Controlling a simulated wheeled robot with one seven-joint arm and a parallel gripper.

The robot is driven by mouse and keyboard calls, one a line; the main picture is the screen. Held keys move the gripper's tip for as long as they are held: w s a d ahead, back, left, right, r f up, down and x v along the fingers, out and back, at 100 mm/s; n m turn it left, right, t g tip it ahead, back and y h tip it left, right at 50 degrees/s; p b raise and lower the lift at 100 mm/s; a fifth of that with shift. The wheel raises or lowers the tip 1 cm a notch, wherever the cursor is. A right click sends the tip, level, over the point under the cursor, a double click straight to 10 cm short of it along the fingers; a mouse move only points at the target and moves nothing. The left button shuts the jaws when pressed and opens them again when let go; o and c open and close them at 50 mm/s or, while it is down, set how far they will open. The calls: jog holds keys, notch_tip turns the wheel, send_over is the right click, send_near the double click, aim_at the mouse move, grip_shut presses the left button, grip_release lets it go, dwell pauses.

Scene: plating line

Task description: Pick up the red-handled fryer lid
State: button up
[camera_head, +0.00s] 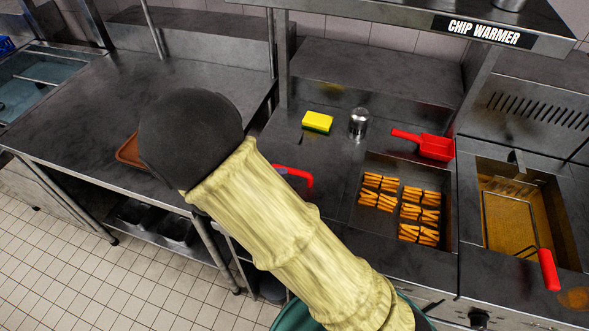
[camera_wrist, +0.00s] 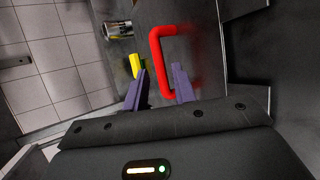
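The fryer lid's red handle (camera_head: 302,177) shows on the dark counter in the head view, just right of my yellow-sleeved arm, which hides part of it. In the wrist view the red handle (camera_wrist: 155,62) is a bent bar ahead of my gripper. The lid's plate is hard to tell from the dark surface. My gripper (camera_wrist: 160,75) has two purple fingers standing apart, with the near end of the handle between or just beyond their tips. I cannot tell whether they touch it.
A yellow sponge (camera_head: 317,122) and metal shaker (camera_head: 358,123) stand behind the handle. A chip tray (camera_head: 368,230), a red scoop (camera_head: 436,147) and a fryer basket with a red handle (camera_head: 547,270) lie to the right. A brown tray (camera_head: 129,151) is partly hidden at left.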

aim_at(297, 173)
jog(key=shift+x, duration=1.85)
jog(key=p+x, duration=0.2)
jog(key=x, duration=0.3)
jog(key=shift+w+d+r, duration=0.1)
jog(key=shift+d+r, duration=0.05)
grip_shut()
